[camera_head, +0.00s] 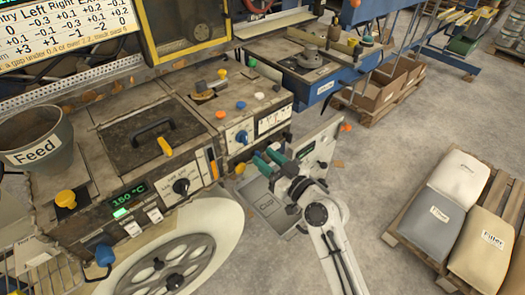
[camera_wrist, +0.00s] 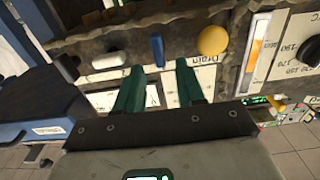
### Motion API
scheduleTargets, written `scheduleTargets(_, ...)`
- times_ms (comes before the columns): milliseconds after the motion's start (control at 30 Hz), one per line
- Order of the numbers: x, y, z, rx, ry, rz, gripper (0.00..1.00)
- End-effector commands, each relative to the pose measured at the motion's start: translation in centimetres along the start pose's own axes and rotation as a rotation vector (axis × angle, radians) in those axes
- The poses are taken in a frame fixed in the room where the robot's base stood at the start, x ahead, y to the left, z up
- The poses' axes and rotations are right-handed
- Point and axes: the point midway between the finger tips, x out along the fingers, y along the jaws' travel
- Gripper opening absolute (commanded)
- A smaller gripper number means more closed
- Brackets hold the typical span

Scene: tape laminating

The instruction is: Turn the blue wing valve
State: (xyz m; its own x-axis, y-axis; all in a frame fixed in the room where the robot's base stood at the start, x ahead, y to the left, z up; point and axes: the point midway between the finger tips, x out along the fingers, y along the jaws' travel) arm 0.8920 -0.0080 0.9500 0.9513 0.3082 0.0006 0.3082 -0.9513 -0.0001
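The blue wing valve (camera_head: 242,137) is on the front panel of the machine, in the middle of the head view. In the wrist view the blue wing (camera_wrist: 158,50) stands nearly upright, beside a panel label reading "Drain". My gripper (camera_head: 265,156) has green fingers and is in front of that panel, to the lower right of the valve. In the wrist view my gripper (camera_wrist: 160,70) is open and empty, with the wing just beyond the gap between its fingertips. I cannot tell whether the fingers touch it.
A yellow-orange knob (camera_wrist: 212,40) and a white knob (camera_wrist: 108,60) flank the valve. A black dial (camera_head: 181,186) and a blue-handled part (camera_head: 105,255) are further left in the head view. A pallet with sacks (camera_head: 437,219) stands at the right; open floor lies between.

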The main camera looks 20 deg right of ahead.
Motion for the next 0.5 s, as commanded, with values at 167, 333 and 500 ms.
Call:
scheduleTargets(167,1.8,-0.1,0.0,0.000,-0.001,-0.002,0.38)
scheduleTargets(333,2.2,-0.1,0.0,0.000,-0.001,-0.001,0.38)
scheduleTargets(500,2.2,-0.1,0.1,0.000,-0.001,-0.001,0.38)
